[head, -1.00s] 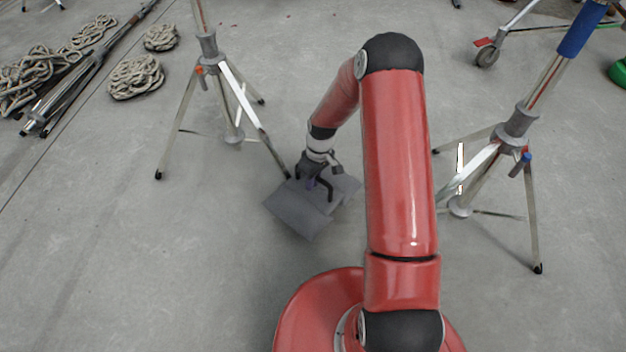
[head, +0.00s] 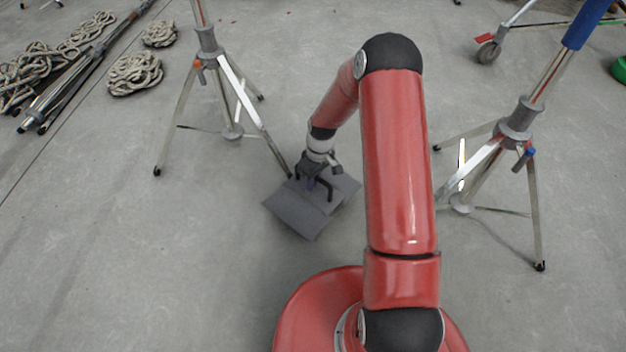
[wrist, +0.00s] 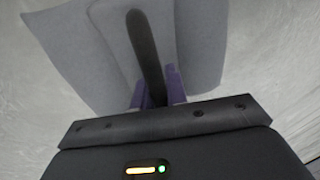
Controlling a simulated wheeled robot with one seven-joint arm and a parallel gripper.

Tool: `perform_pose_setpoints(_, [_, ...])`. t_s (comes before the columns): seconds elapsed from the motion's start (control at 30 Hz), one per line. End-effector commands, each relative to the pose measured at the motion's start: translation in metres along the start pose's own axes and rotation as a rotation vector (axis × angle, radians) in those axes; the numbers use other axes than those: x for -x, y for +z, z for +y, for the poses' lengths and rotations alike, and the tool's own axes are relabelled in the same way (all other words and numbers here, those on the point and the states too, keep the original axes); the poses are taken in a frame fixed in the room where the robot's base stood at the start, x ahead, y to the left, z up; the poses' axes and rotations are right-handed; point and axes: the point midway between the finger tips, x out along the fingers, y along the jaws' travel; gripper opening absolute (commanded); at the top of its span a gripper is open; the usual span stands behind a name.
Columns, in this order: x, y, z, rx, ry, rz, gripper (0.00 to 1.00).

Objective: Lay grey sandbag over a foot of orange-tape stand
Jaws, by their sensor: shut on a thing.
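The grey sandbag (head: 296,212) hangs or rests below my gripper (head: 311,182), in the middle of the head view. My gripper is shut on the bag's dark strap handle; in the wrist view the strap (wrist: 146,50) runs between the purple fingers (wrist: 159,90), with grey bag panels (wrist: 201,45) on both sides. The orange-tape stand (head: 208,50) is a silver tripod at upper left with a small orange mark near its collar. Its front right leg (head: 268,142) ends at the bag's upper left edge. I cannot tell whether bag and foot touch.
A blue-marked tripod stand (head: 515,125) is to the right of my arm. Coiled ropes (head: 135,73) and a folded stand (head: 75,80) lie at upper left. A wheeled frame (head: 490,48) and a green object (head: 620,68) are at upper right.

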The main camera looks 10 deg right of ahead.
Motion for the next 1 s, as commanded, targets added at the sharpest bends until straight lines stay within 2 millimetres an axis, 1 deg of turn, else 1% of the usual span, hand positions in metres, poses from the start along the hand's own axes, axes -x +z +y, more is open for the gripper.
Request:
perform_pose_setpoints(0.03, [0.002,-0.002,0.001,0.001,0.003,0.005,0.0])
perform_pose_setpoints(0.53, [-0.009,-0.002,0.003,0.001,0.003,0.005,0.0])
perform_pose_setpoints(0.57, [-0.008,-0.002,0.003,0.001,0.004,0.005,0.17])
perform_pose_setpoints(0.73, [-0.009,-0.001,0.003,0.001,0.002,0.003,0.39])
perform_pose_setpoints(1.0, [-0.013,0.001,0.002,-0.001,-0.002,-0.003,0.4])
